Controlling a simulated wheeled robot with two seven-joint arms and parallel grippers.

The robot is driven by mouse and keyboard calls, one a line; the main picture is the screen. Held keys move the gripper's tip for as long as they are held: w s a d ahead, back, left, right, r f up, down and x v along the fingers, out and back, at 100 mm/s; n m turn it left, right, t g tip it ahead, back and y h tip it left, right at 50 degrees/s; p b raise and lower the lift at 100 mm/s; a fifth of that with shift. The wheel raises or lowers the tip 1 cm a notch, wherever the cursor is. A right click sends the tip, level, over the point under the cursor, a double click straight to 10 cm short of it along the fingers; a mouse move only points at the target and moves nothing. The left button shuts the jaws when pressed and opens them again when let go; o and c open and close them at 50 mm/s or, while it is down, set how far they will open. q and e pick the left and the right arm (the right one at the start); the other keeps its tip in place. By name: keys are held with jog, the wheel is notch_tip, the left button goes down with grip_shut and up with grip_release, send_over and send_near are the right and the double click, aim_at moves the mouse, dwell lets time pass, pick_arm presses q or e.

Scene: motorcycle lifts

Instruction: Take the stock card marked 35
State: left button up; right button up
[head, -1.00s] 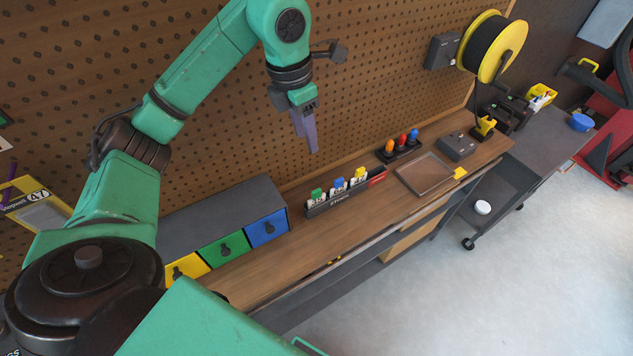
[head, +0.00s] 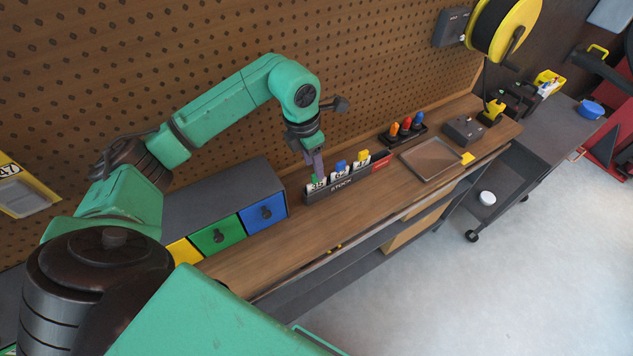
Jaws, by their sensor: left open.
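A dark rack labelled STOCK (head: 343,183) stands on the wooden bench and holds three upright white cards. The left card has a green top (head: 315,182), the middle one a blue top (head: 340,168), the right one a yellow top (head: 362,158). The numbers are small; the green-topped card's looks like 35, but I cannot read it surely. My left gripper (head: 317,168) is open, pointing down at the green-topped card. Its fingers overlap that card's top in the picture and partly hide it; I cannot tell whether they touch. My right gripper is not in view.
A grey drawer unit (head: 222,190) with yellow, green and blue fronts stands left of the rack. A holder with orange, red and blue items (head: 405,130) and a shallow tray (head: 430,160) lie to the right. The pegboard (head: 120,60) rises behind. The bench front is clear.

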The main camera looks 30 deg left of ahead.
aim_at(317, 186)
pick_arm(q)
jog(key=f+p, duration=0.1)
jog(key=f, duration=0.1)
jog(key=w+f+p, duration=0.1)
jog(key=f, duration=0.1)
jog(key=shift+d+f+p, duration=0.2)
jog(key=shift+p, duration=0.2)
jog(key=shift+f, duration=0.45)
grip_shut()
jog(key=shift+r, duration=0.1)
